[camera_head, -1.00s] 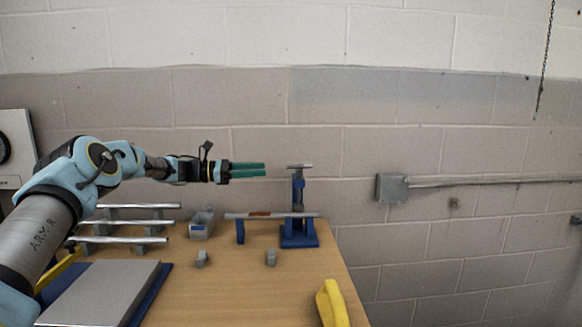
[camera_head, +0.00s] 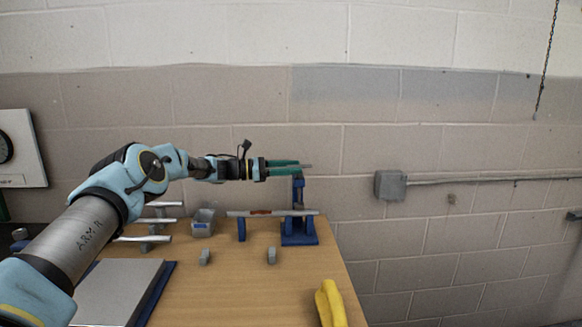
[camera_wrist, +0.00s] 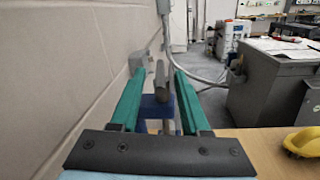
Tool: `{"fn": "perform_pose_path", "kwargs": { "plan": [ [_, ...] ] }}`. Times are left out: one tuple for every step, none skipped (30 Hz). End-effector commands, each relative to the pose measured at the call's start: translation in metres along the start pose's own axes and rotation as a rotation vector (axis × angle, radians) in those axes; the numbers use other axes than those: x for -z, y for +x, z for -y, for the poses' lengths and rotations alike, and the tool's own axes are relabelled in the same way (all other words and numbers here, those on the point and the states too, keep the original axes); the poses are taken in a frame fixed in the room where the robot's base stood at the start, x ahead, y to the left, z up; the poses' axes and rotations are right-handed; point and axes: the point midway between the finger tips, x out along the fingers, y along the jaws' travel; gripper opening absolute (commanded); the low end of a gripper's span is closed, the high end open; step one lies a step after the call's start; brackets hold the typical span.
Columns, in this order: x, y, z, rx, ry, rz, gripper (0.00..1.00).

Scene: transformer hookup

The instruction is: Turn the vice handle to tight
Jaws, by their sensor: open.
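The blue vice (camera_head: 299,235) stands near the right edge of the wooden bench. Its grey handle (camera_head: 308,166) is a short bar on top of the post. My gripper (camera_head: 298,167) has two green fingers, open and level with the handle, reaching it from the left. In the wrist view the handle (camera_wrist: 161,77) stands between the spread fingers, end-on, with the blue vice top (camera_wrist: 153,107) below it. I see a gap on both sides, so the fingers do not appear to grip it. My fingers hide part of the handle in the head view.
A metal bar (camera_head: 280,213) with a red patch runs from a blue support (camera_head: 242,231) to the vice. A grey bin (camera_head: 203,224), two small grey blocks and several metal rods lie to the left. A yellow object (camera_head: 330,303) sits at the front right. The wall is close behind.

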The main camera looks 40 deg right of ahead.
Motion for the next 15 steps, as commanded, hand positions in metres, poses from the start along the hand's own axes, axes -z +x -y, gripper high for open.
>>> {"fn": "perform_pose_path", "kwargs": {
  "plan": [
    [0.0003,0.0000,0.0001,0.000,0.000,0.000,0.46],
    [0.0003,-0.0001,0.0001,0.000,0.000,0.000,0.46],
    [0.0003,-0.0001,0.0001,0.000,0.000,0.000,0.46],
    [0.0003,-0.0001,0.0001,0.000,0.000,0.000,0.44],
    [0.0003,-0.0001,0.0001,0.000,0.000,0.000,0.40],
    [0.0003,-0.0001,0.0001,0.000,0.000,0.000,0.36],
    [0.0002,-0.0002,0.0001,0.000,0.000,0.000,0.33],
    [0.0002,-0.0002,0.0002,0.000,0.000,0.000,0.29],
    [0.0002,-0.0002,0.0002,0.000,0.000,0.000,0.25],
    [0.0002,-0.0002,0.0001,0.000,0.000,0.000,0.21],
    [0.0001,-0.0002,0.0001,0.000,0.000,0.000,0.18],
    [0.0001,-0.0003,0.0000,0.000,0.000,0.000,0.13],
    [0.0000,-0.0003,-0.0001,-0.001,0.000,0.000,0.10],
    [-0.0001,-0.0004,-0.0002,-0.001,0.000,0.000,0.07],
    [-0.0001,-0.0004,-0.0004,-0.002,0.000,0.000,0.02]
  ]
}}
